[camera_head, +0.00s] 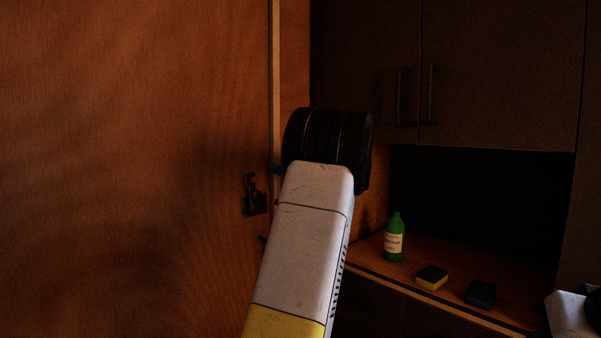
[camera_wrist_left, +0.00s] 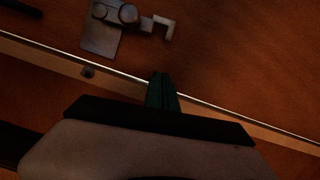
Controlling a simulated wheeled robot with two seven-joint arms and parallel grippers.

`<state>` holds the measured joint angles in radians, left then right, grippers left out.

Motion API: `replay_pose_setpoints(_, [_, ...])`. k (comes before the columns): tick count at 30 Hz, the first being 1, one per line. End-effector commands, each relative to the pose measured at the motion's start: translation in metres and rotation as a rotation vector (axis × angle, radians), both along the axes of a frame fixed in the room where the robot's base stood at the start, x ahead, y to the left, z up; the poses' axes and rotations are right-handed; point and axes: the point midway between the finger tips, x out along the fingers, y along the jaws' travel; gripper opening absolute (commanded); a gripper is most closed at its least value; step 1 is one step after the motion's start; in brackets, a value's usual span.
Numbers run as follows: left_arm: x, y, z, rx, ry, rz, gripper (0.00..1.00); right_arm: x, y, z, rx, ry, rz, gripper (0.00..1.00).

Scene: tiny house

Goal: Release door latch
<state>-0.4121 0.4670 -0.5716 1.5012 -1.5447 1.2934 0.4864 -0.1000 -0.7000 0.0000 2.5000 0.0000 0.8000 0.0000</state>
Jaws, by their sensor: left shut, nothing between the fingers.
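The wooden door (camera_head: 130,170) fills the left of the head view. Its dark metal latch (camera_head: 254,198) sits near the door's right edge. In the left wrist view the latch plate (camera_wrist_left: 101,38) with round knobs and a hooked end (camera_wrist_left: 166,27) shows at the top. My left gripper (camera_wrist_left: 162,90) is shut and empty, its green fingers together over the edge strip, below the hooked end in the picture and apart from it. In the head view only a bit of the green fingers (camera_head: 276,170) shows, right of the latch; my wrist hides the rest.
A pale strip (camera_head: 274,90) runs along the door edge. To the right is a wooden counter (camera_head: 365,258) with a green bottle (camera_head: 394,240), a yellow and black sponge (camera_head: 432,277) and a dark block (camera_head: 480,294). Dark cupboards (camera_head: 500,75) with handles hang above it.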

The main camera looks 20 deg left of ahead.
Motion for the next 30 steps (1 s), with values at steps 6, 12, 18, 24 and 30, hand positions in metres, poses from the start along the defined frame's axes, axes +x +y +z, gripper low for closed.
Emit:
replay_pose_setpoints(6, [-0.006,-0.046,0.001,0.000,0.001,-0.005,0.00,0.000,0.000,0.000,0.000,-0.001,0.000,0.36])
replay_pose_setpoints(12, [-0.011,-0.081,0.002,0.000,0.000,-0.005,0.00,0.000,0.000,0.000,0.000,0.000,0.000,0.36])
replay_pose_setpoints(18, [-0.014,-0.097,0.002,0.000,0.000,-0.002,0.00,0.000,0.000,0.000,0.000,0.000,0.000,0.36])
replay_pose_setpoints(24, [-0.015,-0.099,0.002,0.000,0.001,-0.001,0.00,0.000,0.000,0.000,0.000,0.000,0.000,0.36])
replay_pose_setpoints(30, [-0.015,-0.098,0.002,0.000,0.001,-0.001,0.00,0.000,0.000,0.000,0.000,0.000,0.000,0.36])
